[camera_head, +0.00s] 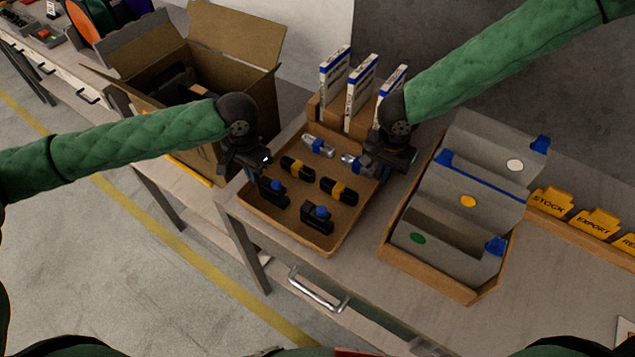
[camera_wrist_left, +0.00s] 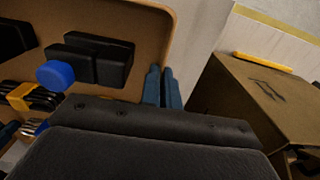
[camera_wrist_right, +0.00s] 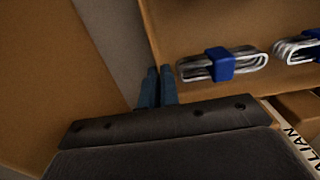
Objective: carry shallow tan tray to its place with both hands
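The shallow tan tray (camera_head: 335,243) is at the left end of the table, holding black blocks with blue knobs, black-and-yellow bundles and pale bundles with blue bands. I cannot tell whether it rests on the table or is just above it. My left gripper (camera_head: 250,174) is at its left rim; in the left wrist view the fingers (camera_wrist_left: 162,86) are close together around the tray wall (camera_wrist_left: 169,40). My right gripper (camera_head: 384,172) is at the opposite rim; in the right wrist view its fingers (camera_wrist_right: 157,86) close around that wall (camera_wrist_right: 149,35).
A wooden holder with grey bins (camera_head: 462,290) stands right of the tray. White-and-blue boxes (camera_head: 360,92) in a brown rack stand behind it. An open cardboard box (camera_head: 235,40) is at the back left. Yellow labelled tabs (camera_head: 551,201) line the right. The table front (camera_head: 335,280) is clear.

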